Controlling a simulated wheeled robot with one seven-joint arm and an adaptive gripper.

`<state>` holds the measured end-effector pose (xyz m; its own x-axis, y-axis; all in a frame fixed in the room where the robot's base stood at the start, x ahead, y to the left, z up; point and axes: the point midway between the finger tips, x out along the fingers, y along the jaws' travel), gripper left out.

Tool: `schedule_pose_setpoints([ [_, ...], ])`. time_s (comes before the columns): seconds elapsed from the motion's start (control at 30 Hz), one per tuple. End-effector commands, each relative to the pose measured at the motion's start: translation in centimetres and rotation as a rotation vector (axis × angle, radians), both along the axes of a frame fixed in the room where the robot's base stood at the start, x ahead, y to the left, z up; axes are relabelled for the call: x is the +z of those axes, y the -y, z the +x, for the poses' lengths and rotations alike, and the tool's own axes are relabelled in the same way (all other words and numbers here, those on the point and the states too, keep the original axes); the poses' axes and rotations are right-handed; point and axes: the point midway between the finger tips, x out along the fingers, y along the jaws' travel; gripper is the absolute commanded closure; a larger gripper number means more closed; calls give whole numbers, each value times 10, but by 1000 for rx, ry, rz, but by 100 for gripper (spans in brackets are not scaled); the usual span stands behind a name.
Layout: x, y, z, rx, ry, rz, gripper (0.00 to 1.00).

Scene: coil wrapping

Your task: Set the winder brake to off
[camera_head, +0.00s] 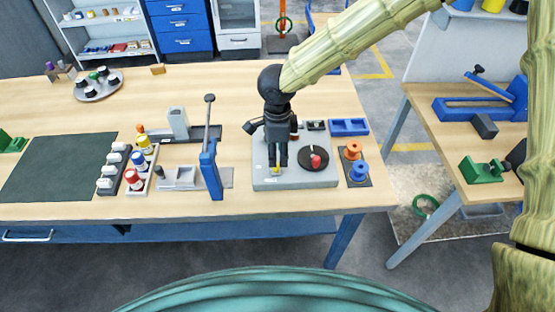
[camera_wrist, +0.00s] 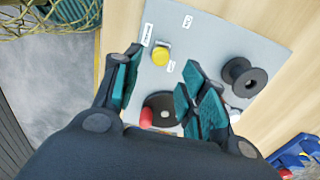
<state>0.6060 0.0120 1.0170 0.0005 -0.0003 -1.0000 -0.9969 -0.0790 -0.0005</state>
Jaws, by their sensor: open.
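The winder has a flat grey base (camera_head: 263,185) on the wooden table, and its plate also fills the upper part of the wrist view (camera_wrist: 215,45). My gripper (camera_head: 278,164) points down over the plate's left part. In the wrist view my gripper (camera_wrist: 163,63) is open, with the knob between its teal-padded fingertips; contact cannot be told.
A black disc (camera_head: 309,166) with a red handle lies right of my gripper; a black spool (camera_wrist: 243,77) shows in the wrist view. Orange and blue spools (camera_head: 359,172) stand right of the base. A blue upright lever (camera_head: 211,172) stands to the left.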

Motion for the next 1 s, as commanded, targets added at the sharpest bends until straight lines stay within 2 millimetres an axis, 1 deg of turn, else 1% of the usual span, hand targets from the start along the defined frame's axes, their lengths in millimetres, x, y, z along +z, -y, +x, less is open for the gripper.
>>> schedule_pose_setpoints([
  [0.03, 11, 0, 1, 0, 3, 2, 58],
  [0.2, 40, 0, 1, -1, 2, 2, 58],
  [0.4, 62, 0, 0, 0, 1, 0, 58],
  [0.6, 69, 1, 0, 0, 0, 0, 58],
  [1.0, 69, 1, 0, 0, 0, 0, 58],
])
